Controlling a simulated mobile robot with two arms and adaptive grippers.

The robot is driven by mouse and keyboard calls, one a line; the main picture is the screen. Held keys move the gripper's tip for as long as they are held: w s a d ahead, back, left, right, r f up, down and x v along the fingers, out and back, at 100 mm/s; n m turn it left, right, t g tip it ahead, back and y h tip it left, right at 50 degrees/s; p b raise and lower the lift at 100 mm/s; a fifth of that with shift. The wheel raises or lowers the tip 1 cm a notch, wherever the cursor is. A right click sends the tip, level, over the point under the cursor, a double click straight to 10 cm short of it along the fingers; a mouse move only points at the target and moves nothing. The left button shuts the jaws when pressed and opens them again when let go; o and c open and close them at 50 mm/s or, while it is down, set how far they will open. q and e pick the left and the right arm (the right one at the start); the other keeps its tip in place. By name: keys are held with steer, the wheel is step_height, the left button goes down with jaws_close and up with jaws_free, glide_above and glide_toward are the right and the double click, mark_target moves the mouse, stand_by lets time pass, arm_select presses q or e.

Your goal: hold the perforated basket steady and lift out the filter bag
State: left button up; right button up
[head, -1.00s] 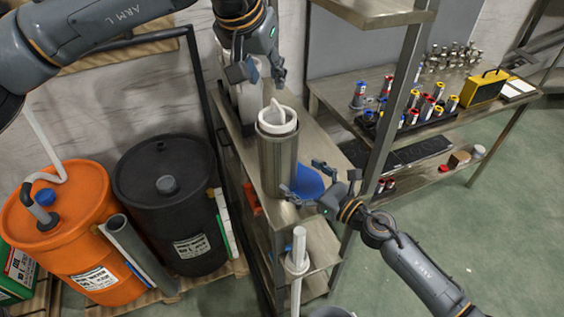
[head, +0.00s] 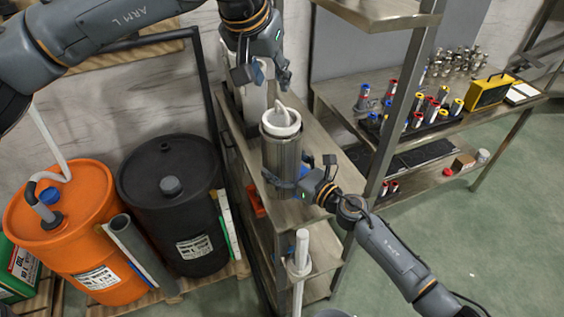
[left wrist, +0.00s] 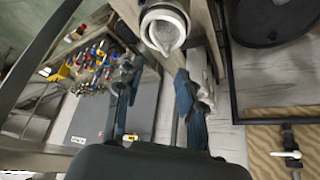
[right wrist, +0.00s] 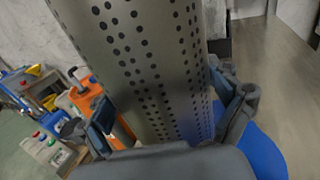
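The perforated steel basket (head: 282,155) stands upright on the metal shelf; its holes show in the right wrist view (right wrist: 150,60). The white filter bag (head: 281,123) sits inside it, with its rim and a looped handle showing at the top. The bag's mouth also shows in the left wrist view (left wrist: 163,30). My left gripper (head: 264,78) is open and empty above the bag, its fingers pointing down. My right gripper (right wrist: 168,110) is open with a finger on each side of the basket's lower part. A gap shows beside its left finger; contact on the right is unclear.
An orange drum (head: 65,225) and a black drum (head: 165,210) stand on the left. A steel post (head: 400,100) rises right of the basket. Behind it, a bench holds coloured tubes and a yellow case (head: 489,92). A blue object (right wrist: 262,150) lies beside the basket.

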mark_target(281, 107)
steer(key=c, duration=0.3)
arm_select(q)
steer(key=shift+c, duration=1.2)
steer(key=w+d+n+y, duration=0.1)
steer(key=n, duration=0.1)
steer(key=d+n+g+y, duration=0.1)
steer(key=n, duration=0.2)
steer(key=w+d+f+n+y, duration=0.1)
steer(key=n, duration=0.1)
steer(key=shift+w+g, duration=0.3)
steer(key=shift+w, duration=0.05)
steer(key=shift+d+n+g, duration=0.15)
steer(key=shift+n+g, duration=0.15)
steer(key=shift+n, duration=0.7)
steer(key=shift+y, duration=0.3)
steer(key=x, duration=0.9)
steer(key=shift+f, duration=0.55)
steer(key=shift+f, duration=0.1)
